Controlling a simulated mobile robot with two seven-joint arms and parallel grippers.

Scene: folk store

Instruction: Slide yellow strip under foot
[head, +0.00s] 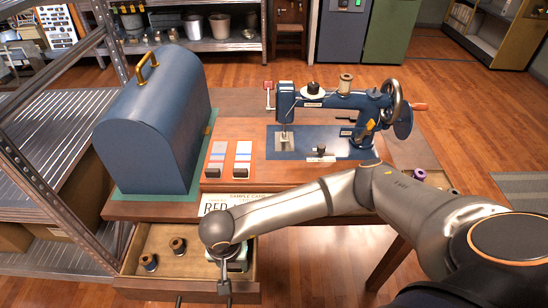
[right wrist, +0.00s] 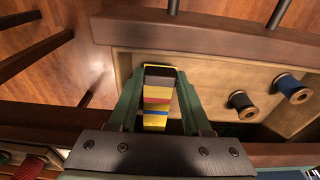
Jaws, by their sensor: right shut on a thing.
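A yellow strip (right wrist: 157,92) with red, dark and blue bands is held between the green fingers of my right gripper (right wrist: 159,74) in the right wrist view. In the head view my right gripper (head: 229,262) is over the open front drawer, and my wrist mostly hides it; I cannot make out the strip there. The blue sewing machine (head: 330,101) stands on the table at the back right. Its foot (head: 286,138) is above the blue bed plate (head: 321,145), well away from the strip. My left gripper is not in view.
Two striped strips (head: 216,160) (head: 242,160) lie on the wooden base left of the machine. A blue domed case (head: 150,125) stands at the left, and a metal shelf (head: 50,110) is beyond it.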

